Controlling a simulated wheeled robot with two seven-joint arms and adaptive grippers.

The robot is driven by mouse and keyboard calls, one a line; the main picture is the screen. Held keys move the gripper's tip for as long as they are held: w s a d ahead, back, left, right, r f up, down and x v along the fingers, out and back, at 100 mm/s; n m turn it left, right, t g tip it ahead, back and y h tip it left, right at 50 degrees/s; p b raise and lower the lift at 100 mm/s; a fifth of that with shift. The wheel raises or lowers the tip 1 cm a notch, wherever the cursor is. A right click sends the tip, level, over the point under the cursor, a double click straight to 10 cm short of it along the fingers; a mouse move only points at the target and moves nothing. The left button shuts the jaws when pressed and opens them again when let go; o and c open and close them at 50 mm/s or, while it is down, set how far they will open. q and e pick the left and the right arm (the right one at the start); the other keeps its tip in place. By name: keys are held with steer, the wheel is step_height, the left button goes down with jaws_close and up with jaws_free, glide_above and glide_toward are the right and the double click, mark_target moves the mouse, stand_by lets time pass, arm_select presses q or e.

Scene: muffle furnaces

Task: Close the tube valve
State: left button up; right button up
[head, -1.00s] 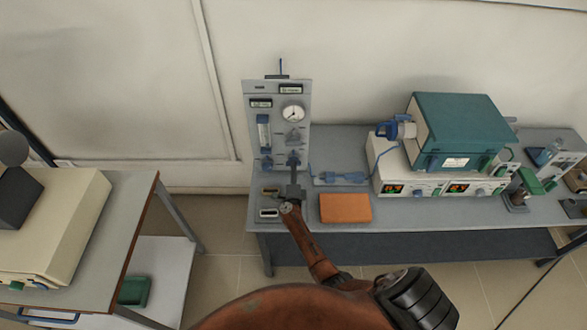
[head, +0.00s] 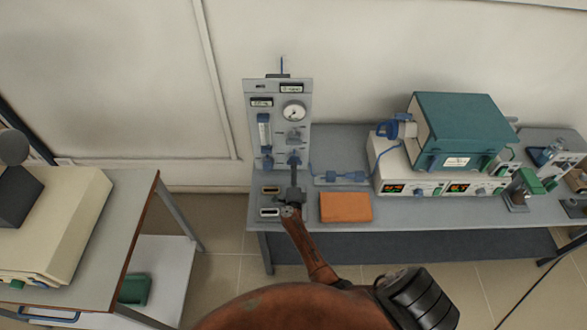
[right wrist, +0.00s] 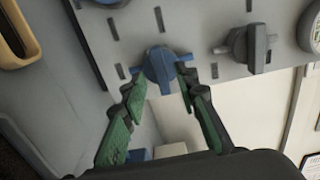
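The grey upright panel (head: 275,104) stands at the left end of the bench. A blue valve knob (head: 293,158) sits low on its right side, and it also shows in the right wrist view (right wrist: 160,68). My right gripper (head: 294,190) is just below and in front of this knob. In the right wrist view its green-padded fingers (right wrist: 160,88) are spread, with the knob between or just beyond the tips; no grip on it shows. A second blue knob (head: 267,163) is to its left. A blue valve-like fitting (head: 345,176) lies on the bench with tubing. My left gripper is not in view.
An orange-brown block (head: 345,207) lies on the bench right of my gripper. A grey knob (right wrist: 250,47) and a gauge (head: 293,112) are higher on the panel. A teal furnace (head: 462,130) stands further right. A separate table (head: 122,235) is at the left.

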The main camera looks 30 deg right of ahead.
steer(key=v, duration=0.5)
steer(key=shift+s+a, duration=0.2)
steer(key=shift+s, duration=0.05)
stand_by(0.3)
